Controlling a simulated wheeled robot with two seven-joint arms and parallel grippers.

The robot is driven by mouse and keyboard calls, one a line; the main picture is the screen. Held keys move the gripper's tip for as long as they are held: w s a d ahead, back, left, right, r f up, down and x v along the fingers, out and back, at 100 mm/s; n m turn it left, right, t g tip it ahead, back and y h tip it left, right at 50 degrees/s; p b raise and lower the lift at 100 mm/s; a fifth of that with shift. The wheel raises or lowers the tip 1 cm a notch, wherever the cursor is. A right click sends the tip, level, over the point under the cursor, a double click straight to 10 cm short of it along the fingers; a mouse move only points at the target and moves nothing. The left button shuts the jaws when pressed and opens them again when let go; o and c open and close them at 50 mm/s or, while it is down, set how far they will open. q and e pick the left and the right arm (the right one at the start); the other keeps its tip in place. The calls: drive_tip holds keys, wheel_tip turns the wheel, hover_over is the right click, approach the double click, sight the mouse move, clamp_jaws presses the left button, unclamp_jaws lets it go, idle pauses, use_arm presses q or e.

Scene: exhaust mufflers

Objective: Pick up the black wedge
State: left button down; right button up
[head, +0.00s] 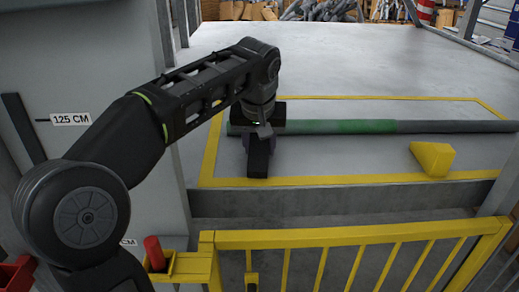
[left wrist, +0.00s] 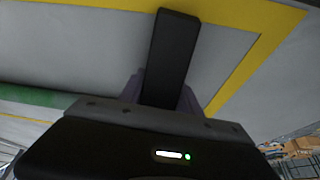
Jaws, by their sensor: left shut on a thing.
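The black wedge (head: 259,160) is in my left gripper (head: 259,138) in the head view, near the front left of the yellow-outlined area. In the left wrist view the black wedge (left wrist: 172,55) sticks out from between the fingers of the left gripper (left wrist: 165,92). The left gripper is shut on it. I cannot tell whether the wedge touches the surface below. My right gripper is in neither view.
A long grey and green pipe (head: 350,127) lies across the platform just behind the wedge. A yellow wedge (head: 433,158) sits to the right. A yellow railing (head: 350,240) stands in front of the platform edge. The grey platform behind the pipe is clear.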

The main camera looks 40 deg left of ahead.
use_arm(q)
wheel_tip(320, 180, up, 5)
drive_tip(key=shift+r+p, duration=0.2)
drive_tip(key=shift+p, duration=0.3)
wheel_tip(320, 180, up, 5)
drive_tip(key=p, duration=0.5)
drive_tip(key=shift+f, duration=0.1)
